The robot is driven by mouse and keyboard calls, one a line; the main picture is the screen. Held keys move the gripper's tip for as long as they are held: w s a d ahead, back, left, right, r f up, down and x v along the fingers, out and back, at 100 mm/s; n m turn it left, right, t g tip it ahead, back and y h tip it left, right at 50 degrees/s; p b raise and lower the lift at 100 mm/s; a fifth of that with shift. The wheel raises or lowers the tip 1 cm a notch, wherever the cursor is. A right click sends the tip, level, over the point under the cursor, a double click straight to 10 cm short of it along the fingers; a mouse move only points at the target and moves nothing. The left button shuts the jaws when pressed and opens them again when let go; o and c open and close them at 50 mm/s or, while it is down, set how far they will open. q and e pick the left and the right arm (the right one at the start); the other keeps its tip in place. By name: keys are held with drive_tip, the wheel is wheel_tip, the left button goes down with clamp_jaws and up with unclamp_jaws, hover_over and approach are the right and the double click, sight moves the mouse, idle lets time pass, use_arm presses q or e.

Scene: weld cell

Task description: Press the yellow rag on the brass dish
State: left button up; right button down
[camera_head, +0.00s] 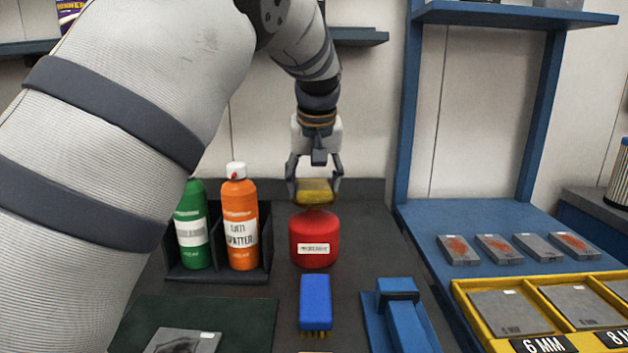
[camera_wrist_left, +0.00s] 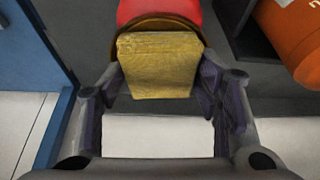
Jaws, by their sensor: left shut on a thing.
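My left gripper (camera_head: 315,186) is shut on the yellow rag (camera_head: 314,192), a folded block between its fingers. The rag also shows between the fingers in the left wrist view (camera_wrist_left: 157,65). The rag is right over the top of a red canister (camera_head: 315,241) with a white label. The brass dish (camera_wrist_left: 150,24) shows in the left wrist view as a brown-gold rim on top of the red canister, just behind the rag. The rag covers most of the dish, and I cannot tell whether they touch. My right gripper is not in view.
A green bottle (camera_head: 193,226) and an orange spray can (camera_head: 239,218) stand in a dark holder left of the canister. A blue brush (camera_head: 314,303) lies in front. A blue clamp-like tool (camera_head: 402,315) and a yellow tray (camera_head: 470,312) with plates are to the right.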

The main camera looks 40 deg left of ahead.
sight(314, 186)
use_arm(q)
drive_tip(key=shift+f, duration=0.75)
idle(0.9)
drive_tip(key=shift+r, duration=3.55)
